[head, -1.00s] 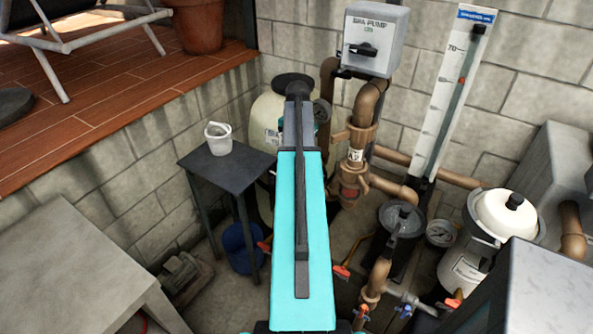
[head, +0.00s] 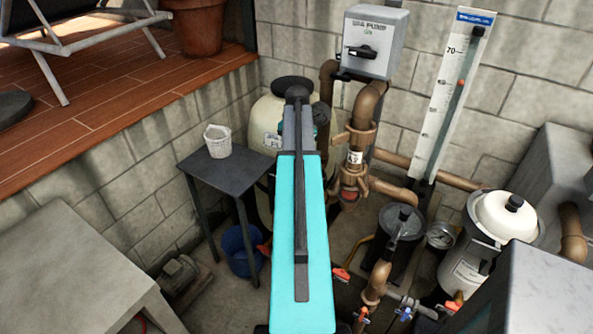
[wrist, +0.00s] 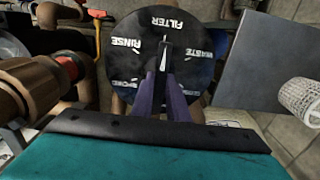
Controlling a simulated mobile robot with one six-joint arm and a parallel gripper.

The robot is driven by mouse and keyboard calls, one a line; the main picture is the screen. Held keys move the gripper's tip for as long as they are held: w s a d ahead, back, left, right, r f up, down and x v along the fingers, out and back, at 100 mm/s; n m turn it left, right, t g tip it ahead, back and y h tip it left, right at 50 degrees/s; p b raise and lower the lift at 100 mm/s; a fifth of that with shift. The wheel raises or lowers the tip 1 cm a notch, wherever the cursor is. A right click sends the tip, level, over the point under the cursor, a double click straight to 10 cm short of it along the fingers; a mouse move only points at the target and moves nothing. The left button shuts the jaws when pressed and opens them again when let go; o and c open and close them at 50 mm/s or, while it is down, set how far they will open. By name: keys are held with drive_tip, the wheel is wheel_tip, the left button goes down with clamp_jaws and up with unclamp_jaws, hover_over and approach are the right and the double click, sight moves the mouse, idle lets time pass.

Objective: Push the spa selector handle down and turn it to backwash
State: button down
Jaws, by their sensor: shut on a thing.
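In the wrist view the spa selector is a round black plate (wrist: 190,35) with white labels. FILTER is at the top, RINSE at the upper left and what reads as WASTE at the right; lower labels are partly covered or unreadable. My gripper (wrist: 164,72) is over the middle of the plate, its dark purple fingers shut on the black selector handle (wrist: 164,46). The handle's visible end points toward FILTER. Whether it is pressed down cannot be told. In the head view the cream filter tank (head: 268,112) stands behind my arm, which hides the gripper and handle.
A dark side table (head: 235,175) with a white basket (head: 218,140) stands left of the tank. Brown pipes (head: 365,105) and the spa pump switch box (head: 374,42) are close on the right. A pale bench (head: 70,260) fills the lower left.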

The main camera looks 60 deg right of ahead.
drive_tip(key=shift+f, duration=0.5)
idle(0.4)
drive_tip(key=n+p, duration=0.1)
drive_tip(key=n, duration=0.4)
drive_tip(key=shift+s+n, duration=0.1)
drive_tip(key=shift+n, duration=0.3)
drive_tip(key=shift+n+p, duration=0.4)
drive_tip(key=shift+n, duration=2.7)
drive_tip(key=c, duration=1.6)
unclamp_jaws()
drive_tip(key=shift+r, duration=0.1)
